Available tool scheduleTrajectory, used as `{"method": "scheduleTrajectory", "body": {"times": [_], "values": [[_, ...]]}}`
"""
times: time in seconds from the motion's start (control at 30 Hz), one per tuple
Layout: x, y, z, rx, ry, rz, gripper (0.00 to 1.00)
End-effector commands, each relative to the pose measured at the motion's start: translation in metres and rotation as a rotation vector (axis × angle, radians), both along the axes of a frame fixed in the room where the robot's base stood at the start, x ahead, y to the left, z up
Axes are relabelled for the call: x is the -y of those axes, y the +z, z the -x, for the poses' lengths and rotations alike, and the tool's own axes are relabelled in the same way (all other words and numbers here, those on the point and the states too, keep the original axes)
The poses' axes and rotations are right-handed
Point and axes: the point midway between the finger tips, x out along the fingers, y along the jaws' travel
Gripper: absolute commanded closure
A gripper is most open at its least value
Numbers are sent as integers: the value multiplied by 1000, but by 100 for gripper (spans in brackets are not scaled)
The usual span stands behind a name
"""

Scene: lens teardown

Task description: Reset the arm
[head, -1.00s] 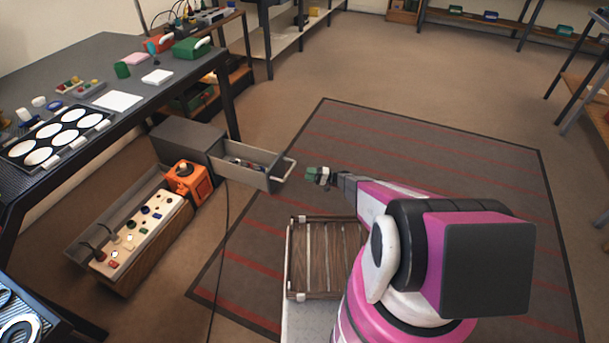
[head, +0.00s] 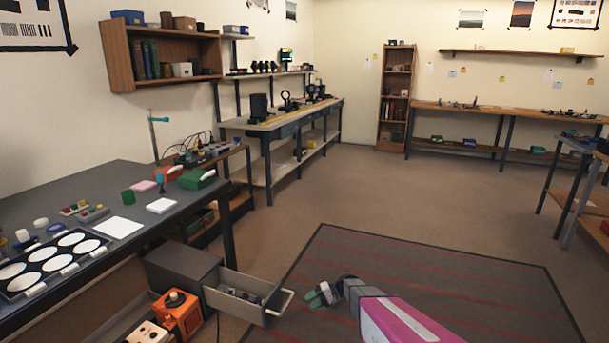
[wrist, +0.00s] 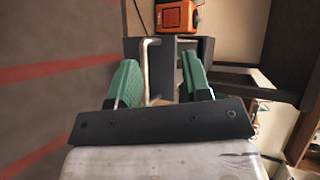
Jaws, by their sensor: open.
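My gripper (head: 322,295) shows low in the head view, over the dark striped mat and to the right of the open drawer. Its green fingers stand apart with nothing between them. In the wrist view the two green fingers (wrist: 158,85) are also spread and empty. The drawer's pale handle (wrist: 148,70) shows behind the gap between them, apart from the fingers. My magenta and white arm reaches in from the bottom of the head view.
The grey drawer (head: 240,303) stands pulled out of its cabinet (head: 183,268), with small items inside. An orange box (head: 178,316) sits beside it. The dark workbench (head: 130,180) is at left. The striped mat (head: 440,290) and the floor beyond are clear.

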Motion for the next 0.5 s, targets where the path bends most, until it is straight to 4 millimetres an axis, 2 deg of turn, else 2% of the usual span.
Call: {"method": "scheduleTrajectory", "body": {"times": [0.03,0.17,0.3,0.5], "values": [[8,31,29,2,13,94,56],[33,78,69,10,27,349,56],[69,128,113,46,7,623,56],[120,193,164,135,-63,957,56]]}}
